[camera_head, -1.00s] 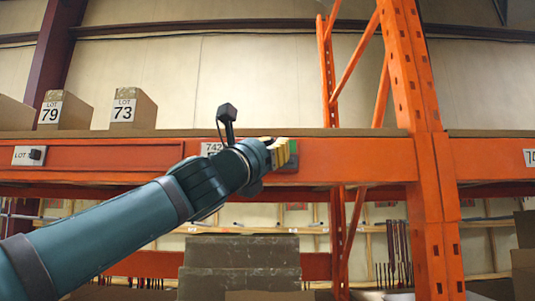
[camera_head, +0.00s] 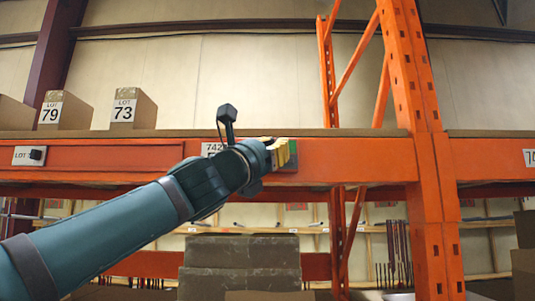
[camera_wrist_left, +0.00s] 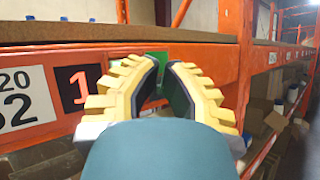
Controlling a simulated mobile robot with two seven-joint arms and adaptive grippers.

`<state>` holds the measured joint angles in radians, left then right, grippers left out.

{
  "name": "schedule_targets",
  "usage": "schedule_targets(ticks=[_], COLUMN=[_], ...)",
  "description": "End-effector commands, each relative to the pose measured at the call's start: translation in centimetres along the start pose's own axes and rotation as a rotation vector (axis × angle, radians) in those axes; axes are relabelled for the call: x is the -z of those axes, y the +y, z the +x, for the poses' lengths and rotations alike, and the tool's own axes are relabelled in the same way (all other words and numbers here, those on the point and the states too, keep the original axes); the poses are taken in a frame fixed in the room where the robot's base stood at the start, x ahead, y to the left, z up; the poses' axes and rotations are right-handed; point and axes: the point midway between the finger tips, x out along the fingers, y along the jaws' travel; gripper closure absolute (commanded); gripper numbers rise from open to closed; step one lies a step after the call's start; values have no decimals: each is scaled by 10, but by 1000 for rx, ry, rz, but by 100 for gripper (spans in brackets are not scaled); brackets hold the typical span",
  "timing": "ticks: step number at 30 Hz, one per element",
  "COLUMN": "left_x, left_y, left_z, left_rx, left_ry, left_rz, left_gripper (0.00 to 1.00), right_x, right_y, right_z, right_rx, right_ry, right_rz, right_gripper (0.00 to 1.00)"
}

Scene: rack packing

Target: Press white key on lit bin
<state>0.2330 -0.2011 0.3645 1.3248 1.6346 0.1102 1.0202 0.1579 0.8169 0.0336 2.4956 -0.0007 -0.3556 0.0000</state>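A small unit with a green lit face (camera_head: 293,147) is on the orange rack beam (camera_head: 350,158). It also shows in the left wrist view (camera_wrist_left: 158,57), partly behind the fingertips. My left gripper (camera_head: 284,152), with yellow ribbed fingers and dark pads, is in front of this unit. In the left wrist view my left gripper (camera_wrist_left: 161,68) has a narrow gap between its fingertips, with nothing held. I cannot tell whether the tips touch the unit. I cannot make out a white key; the fingers cover part of the unit. My right gripper is not in view.
Boxes marked LOT 79 (camera_head: 64,110) and LOT 73 (camera_head: 133,108) stand on the shelf above the beam. Another small labelled unit (camera_head: 30,156) is at the beam's left. An orange upright (camera_head: 424,150) stands to the right.

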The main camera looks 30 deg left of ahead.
Motion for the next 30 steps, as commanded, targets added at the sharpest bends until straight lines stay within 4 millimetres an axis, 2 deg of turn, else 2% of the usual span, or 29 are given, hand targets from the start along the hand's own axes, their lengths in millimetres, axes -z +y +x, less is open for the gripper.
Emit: schedule_targets(ticks=[30], left_x=[5], left_y=[6], left_z=[8], left_rx=[0], left_ry=[-1], left_rz=[0], left_gripper=[100], right_x=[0], right_y=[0], right_z=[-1], right_rx=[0], right_ry=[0], right_rz=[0], right_gripper=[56])
